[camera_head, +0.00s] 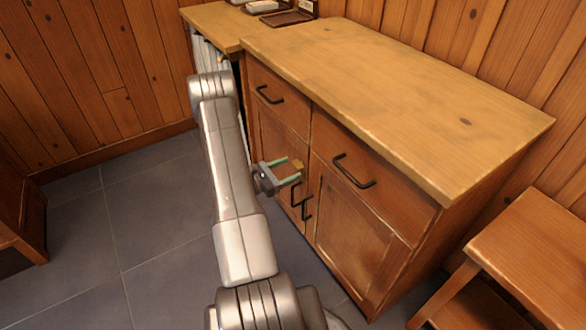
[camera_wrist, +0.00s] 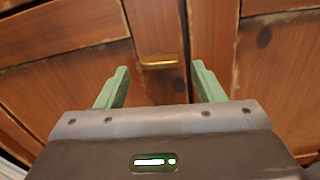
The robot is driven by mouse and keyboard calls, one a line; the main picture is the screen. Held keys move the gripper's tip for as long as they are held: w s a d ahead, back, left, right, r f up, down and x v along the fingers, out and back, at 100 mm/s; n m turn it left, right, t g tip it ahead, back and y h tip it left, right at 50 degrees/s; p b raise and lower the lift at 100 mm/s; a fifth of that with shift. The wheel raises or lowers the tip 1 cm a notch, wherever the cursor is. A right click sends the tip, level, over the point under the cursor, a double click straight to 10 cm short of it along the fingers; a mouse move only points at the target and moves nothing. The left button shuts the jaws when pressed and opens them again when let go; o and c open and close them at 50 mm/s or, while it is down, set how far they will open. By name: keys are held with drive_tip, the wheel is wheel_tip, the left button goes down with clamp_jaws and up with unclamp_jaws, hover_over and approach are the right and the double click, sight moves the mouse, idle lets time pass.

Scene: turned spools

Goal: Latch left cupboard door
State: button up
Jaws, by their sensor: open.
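The wooden cupboard's left door (camera_head: 272,140) is partly hidden behind my arm and gripper. It looks flush or nearly so with the right door (camera_head: 355,225); a small gap cannot be ruled out. In the wrist view a small brass latch piece (camera_wrist: 158,60) lies roughly level at the top of the left door (camera_wrist: 70,95), just left of the upright seam. The latch also shows small in the head view (camera_head: 298,164). My gripper (camera_head: 297,169) is open and empty in front of the doors. In the wrist view its green fingers (camera_wrist: 160,68) stand either side of the latch, apparently not touching it.
Black door handles (camera_head: 306,208) hang just below my gripper. Two drawers with black handles (camera_head: 353,172) sit above the doors. A wooden stool (camera_head: 540,250) stands at the right. The tiled floor (camera_head: 160,240) at the left is clear.

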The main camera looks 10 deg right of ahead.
drive_tip(key=shift+x, duration=1.25)
drive_tip(key=shift+c, duration=0.2)
drive_tip(key=c, duration=0.9)
drive_tip(key=shift+n, duration=0.7)
drive_tip(key=shift+c, duration=0.2)
drive_tip(key=o, duration=1)
drive_tip(key=p+v, duration=0.1)
drive_tip(key=v, duration=1.3)
